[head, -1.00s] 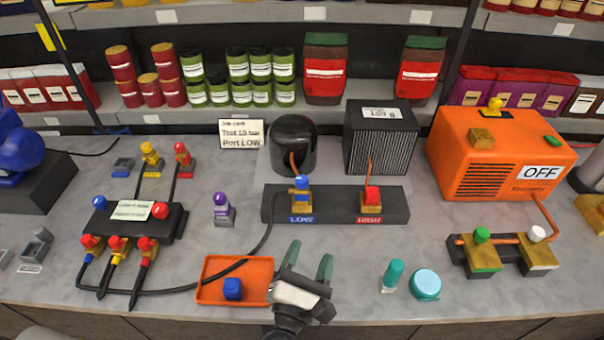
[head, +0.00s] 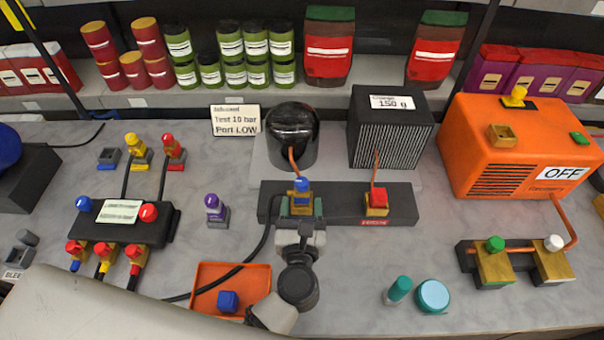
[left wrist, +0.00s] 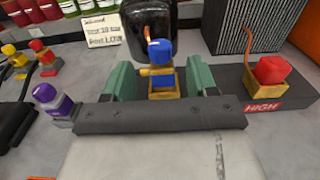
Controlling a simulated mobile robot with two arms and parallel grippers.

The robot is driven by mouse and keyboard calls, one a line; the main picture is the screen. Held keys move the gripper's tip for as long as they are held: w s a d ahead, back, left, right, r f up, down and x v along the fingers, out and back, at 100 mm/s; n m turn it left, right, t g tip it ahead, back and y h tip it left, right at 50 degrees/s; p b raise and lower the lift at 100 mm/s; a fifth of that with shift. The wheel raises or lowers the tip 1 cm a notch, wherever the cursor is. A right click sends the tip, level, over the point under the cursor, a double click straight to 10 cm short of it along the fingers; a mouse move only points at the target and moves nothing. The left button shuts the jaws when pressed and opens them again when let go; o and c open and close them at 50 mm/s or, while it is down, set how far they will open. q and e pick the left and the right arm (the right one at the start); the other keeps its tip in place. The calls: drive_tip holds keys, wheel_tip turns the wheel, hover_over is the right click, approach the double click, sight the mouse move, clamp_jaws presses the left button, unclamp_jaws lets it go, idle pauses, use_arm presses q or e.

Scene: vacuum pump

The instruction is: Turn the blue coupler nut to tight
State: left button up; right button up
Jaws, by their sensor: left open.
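The blue coupler nut (head: 301,184) stands upright on the brass LOW fitting, at the left end of the dark port bar (head: 342,204). It also shows in the left wrist view (left wrist: 161,52), with a brass band and more blue below it. My left gripper (head: 301,207) is open at this fitting. In the left wrist view its green fingers (left wrist: 162,80) stand on either side of the blue and brass parts, with gaps on both sides. The fitting's base and the LOW label are partly hidden by the gripper in the head view. My right gripper is not in view.
The red-capped HIGH fitting (head: 376,201) stands to the right. A black hose (head: 262,247) runs up to the LOW side. An orange tray (head: 204,277) holding a blue cube (head: 228,301) lies in front. A purple-capped piece (head: 215,210) stands to the left.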

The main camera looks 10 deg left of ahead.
sight(302, 187)
use_arm(q)
drive_tip(key=w, duration=0.2)
drive_tip(key=w+p, duration=0.1)
drive_tip(key=shift+w+a+r, duration=0.15)
drive_tip(key=shift+w+a, duration=0.45)
drive_tip(key=shift+w, duration=0.95)
drive_tip(key=shift+w+a+f+p, duration=0.1)
drive_tip(key=shift+w+f+p, duration=0.1)
drive_tip(key=shift+w+p, duration=0.2)
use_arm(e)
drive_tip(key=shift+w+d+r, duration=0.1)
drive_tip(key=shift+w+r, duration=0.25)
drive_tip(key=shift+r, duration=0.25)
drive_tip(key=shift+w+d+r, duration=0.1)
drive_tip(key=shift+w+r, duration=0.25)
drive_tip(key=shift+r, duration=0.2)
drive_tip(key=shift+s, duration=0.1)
use_arm(q)
drive_tip(key=shift+c, duration=1.1)
drive_tip(key=c, duration=0.7)
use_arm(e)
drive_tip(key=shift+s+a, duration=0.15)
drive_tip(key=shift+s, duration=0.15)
